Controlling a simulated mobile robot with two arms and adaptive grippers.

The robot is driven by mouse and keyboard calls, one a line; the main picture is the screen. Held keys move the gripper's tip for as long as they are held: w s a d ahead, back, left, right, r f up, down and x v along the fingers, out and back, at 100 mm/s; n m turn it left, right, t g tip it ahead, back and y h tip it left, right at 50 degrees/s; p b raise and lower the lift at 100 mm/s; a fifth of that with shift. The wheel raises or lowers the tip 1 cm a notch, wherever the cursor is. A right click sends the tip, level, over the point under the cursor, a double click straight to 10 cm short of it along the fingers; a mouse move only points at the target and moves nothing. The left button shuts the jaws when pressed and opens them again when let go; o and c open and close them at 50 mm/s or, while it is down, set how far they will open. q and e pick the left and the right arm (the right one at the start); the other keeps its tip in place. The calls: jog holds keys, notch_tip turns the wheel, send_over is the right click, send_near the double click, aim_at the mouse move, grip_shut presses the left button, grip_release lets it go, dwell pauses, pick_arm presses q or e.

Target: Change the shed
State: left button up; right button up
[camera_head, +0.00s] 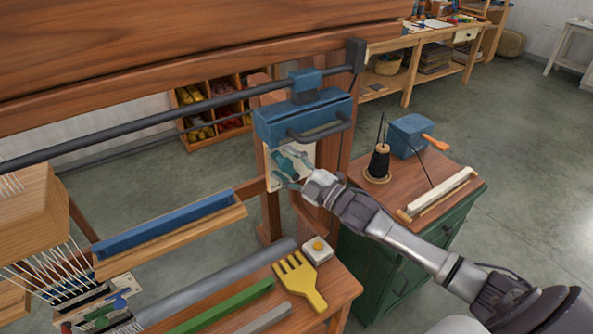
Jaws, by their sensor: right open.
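A wooden loom fills the left and top of the head view. A blue block with a dark bar handle (320,128) hangs at the right post, joined by a blue clamp (305,84) to a long dark rod (190,112). My right gripper (284,167) is open and empty just below the handle, in front of a pale card on the post. I cannot tell whether it touches the card. White warp threads (55,268) show at the left, beside a blue-topped wooden beam (170,222). My left gripper is not in view.
A bench (340,286) in front holds a yellow comb (298,282), a small white box with an orange button (317,250) and bars. A green cabinet (365,270) at right carries a black thread cone (379,162), a blue box (408,135) and a pale bar (440,193).

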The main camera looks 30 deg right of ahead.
jog(key=v, duration=1.1)
jog(key=shift+s+d, duration=0.15)
jog(key=shift+s, duration=0.2)
jog(key=shift+f, duration=0.15)
